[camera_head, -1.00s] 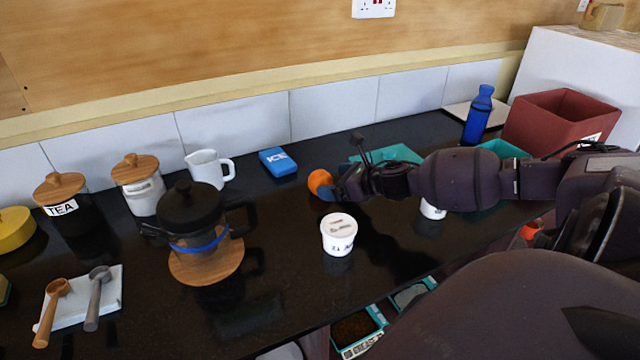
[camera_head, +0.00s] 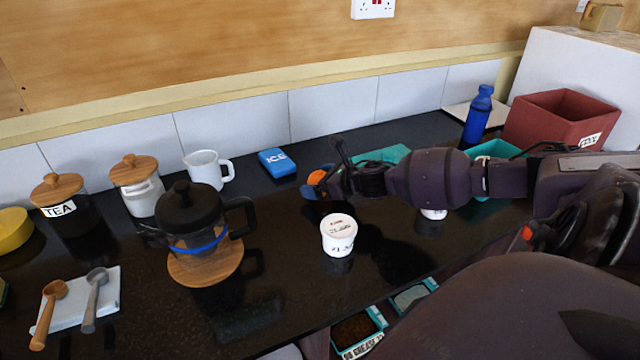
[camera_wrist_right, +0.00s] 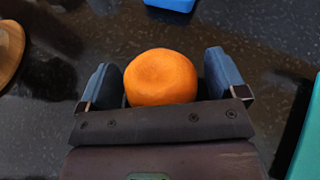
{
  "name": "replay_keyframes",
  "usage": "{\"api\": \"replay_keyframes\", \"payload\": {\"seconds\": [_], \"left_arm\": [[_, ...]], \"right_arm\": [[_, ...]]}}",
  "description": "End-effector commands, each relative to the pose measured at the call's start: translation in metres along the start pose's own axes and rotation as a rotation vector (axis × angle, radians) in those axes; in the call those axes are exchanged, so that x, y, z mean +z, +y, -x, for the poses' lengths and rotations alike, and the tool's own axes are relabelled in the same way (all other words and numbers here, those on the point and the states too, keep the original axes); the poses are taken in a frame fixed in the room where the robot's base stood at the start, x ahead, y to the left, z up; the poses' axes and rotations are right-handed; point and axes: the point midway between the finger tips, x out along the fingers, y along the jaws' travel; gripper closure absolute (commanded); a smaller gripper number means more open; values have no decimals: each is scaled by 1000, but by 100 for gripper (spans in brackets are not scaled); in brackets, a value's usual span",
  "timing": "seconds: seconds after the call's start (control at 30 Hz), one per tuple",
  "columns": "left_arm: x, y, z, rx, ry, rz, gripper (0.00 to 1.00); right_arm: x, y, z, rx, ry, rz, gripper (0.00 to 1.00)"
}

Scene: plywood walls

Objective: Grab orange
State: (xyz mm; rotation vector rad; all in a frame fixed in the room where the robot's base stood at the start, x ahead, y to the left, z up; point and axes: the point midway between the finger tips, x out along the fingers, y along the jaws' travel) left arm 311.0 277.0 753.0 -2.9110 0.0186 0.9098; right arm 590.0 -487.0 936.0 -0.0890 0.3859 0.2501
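The orange (camera_head: 316,178) sits on the black counter, partly hidden by my right gripper (camera_head: 317,182). In the right wrist view the orange (camera_wrist_right: 160,78) lies between the two blue fingers of my right gripper (camera_wrist_right: 160,64). The fingers stand apart on either side of it. A gap shows between the orange and the right-hand finger; the left-hand finger is very close to it, and I cannot tell if they touch. My left gripper is not in view.
A white labelled tub (camera_head: 338,236) stands in front of the gripper. A blue ICE box (camera_head: 276,162) lies behind left of the orange. A black pot (camera_head: 193,215) on a round wooden board (camera_head: 207,264) is further left. A teal tray (camera_head: 385,155) lies behind my right arm.

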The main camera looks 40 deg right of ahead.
Motion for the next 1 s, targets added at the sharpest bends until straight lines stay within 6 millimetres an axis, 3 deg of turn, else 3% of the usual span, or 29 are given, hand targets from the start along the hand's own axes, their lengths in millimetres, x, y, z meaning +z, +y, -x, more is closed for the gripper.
{"api": "replay_keyframes", "payload": {"seconds": [0.03, 0.3, 0.67, 0.83, 1.0], "left_arm": [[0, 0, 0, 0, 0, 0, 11], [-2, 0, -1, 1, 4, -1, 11], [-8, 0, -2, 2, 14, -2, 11], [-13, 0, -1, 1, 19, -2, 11], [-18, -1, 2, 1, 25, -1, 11]], "right_arm": [[0, 0, 0, 0, 0, 0, 18], [0, 0, 0, 0, 0, 0, 59], [7, -1, 3, -1, -1, 2, 59], [32, -2, 13, 0, -4, 5, 59], [70, -4, 28, -1, -5, 8, 59]]}}
